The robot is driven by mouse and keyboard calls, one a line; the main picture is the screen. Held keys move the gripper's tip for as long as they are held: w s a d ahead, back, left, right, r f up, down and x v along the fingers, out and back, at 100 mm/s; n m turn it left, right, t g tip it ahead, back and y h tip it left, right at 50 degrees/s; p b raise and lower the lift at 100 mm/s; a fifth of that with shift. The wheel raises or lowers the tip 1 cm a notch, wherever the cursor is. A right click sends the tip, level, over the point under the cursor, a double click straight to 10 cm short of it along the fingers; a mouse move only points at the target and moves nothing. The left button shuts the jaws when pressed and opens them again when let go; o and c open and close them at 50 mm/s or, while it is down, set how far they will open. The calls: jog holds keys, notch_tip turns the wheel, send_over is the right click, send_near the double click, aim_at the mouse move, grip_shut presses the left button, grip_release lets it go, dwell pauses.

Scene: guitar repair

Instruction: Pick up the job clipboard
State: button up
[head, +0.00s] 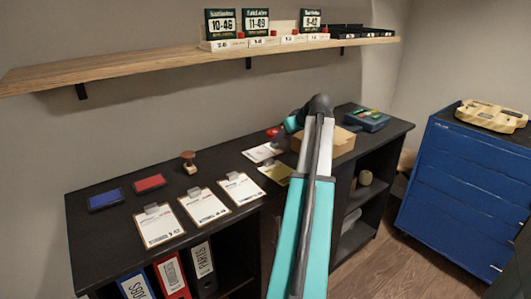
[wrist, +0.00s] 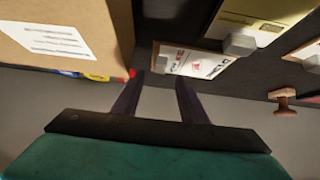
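Several clipboards lie flat on the black counter; I cannot tell which is the job clipboard. Three with white sheets lie in a row at the left and middle: a left one (head: 158,226), a middle one (head: 204,206) and a right one (head: 240,188). Another white-sheeted clipboard (head: 262,152) lies farther back, beside one with a yellow sheet (head: 275,172). In the wrist view my gripper (wrist: 158,88) is open and empty, with a white-sheeted clipboard (wrist: 190,63) just beyond its fingers and the yellow-sheeted one (wrist: 262,18) farther off. My arm hides the fingers in the head view.
A cardboard box (head: 334,146) stands close beside my gripper; it also shows in the wrist view (wrist: 60,28). A wooden stamp (head: 189,162), red pad (head: 149,183) and blue pad (head: 105,199) are at the left. A wall shelf (head: 200,60) runs above the counter (head: 96,228).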

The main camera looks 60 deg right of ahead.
aim_at(277, 144)
jog(key=shift+x, duration=2.55)
jog(key=shift+s+f, duration=0.1)
jog(key=shift+f, duration=0.05)
grip_shut()
